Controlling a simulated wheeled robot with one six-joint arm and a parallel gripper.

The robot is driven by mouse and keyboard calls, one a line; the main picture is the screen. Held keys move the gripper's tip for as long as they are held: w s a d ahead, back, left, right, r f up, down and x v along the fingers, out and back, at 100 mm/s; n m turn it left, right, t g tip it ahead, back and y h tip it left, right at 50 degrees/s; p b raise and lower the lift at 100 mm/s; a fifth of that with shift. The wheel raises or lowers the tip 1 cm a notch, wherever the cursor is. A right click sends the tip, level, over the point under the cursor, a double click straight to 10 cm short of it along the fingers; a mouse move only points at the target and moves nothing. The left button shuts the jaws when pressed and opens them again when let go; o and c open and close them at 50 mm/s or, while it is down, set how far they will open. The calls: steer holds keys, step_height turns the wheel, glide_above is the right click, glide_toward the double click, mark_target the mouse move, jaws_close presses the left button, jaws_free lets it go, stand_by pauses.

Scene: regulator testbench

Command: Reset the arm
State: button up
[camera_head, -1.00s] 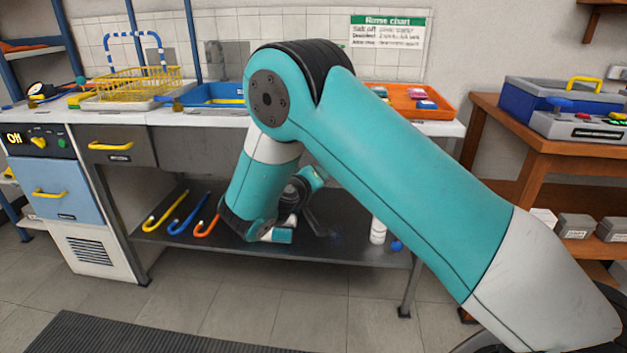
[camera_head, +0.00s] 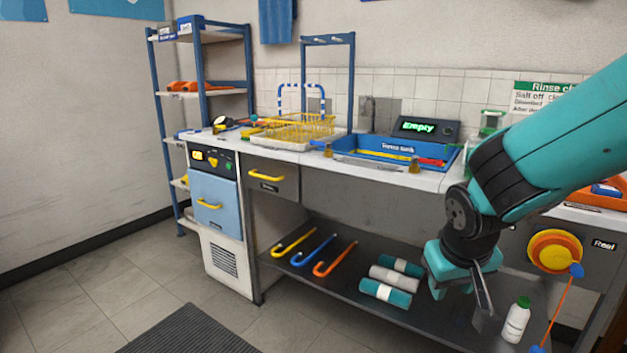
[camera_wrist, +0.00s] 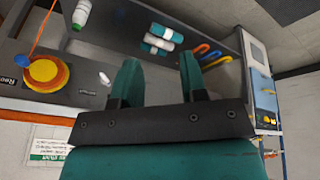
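My teal arm (camera_head: 555,130) comes in from the right edge of the head view and bends down at a dark joint. My gripper (camera_head: 464,300) hangs in front of the bench's lower shelf, pointing down. In the wrist view my gripper (camera_wrist: 159,62) shows two teal fingers standing apart, with nothing between them. Whether it touches the shelf cannot be told, but no contact shows.
The bench holds a blue tank (camera_head: 395,150) and a yellow rack (camera_head: 305,128). Its lower shelf (camera_head: 340,275) carries hooks, rolls (camera_head: 385,293) and a white bottle (camera_head: 516,320). An orange-yellow reel (camera_head: 555,251) is at right. Floor (camera_head: 130,285) is clear at left.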

steer(key=s+a+r+n+g+y, duration=0.2)
steer(key=s+a+r+n+y, duration=0.15)
steer(key=s, duration=0.55)
steer(key=s+a+r+n+g+y, duration=0.1)
steer(key=s+a+r+n+y, duration=0.2)
steer(key=s, duration=0.7)
step_height(320, 180, up, 21)
steer(key=s+a+p, duration=0.1)
steer(key=p, duration=1.9)
steer(key=shift+s+g+h+p, duration=0.15)
steer(key=shift+g+h+p, duration=0.15)
steer(key=shift+g+h, duration=0.15)
steer(key=shift+m, duration=0.25)
steer(key=shift+o, duration=0.3)
steer(key=shift+a, duration=0.1)
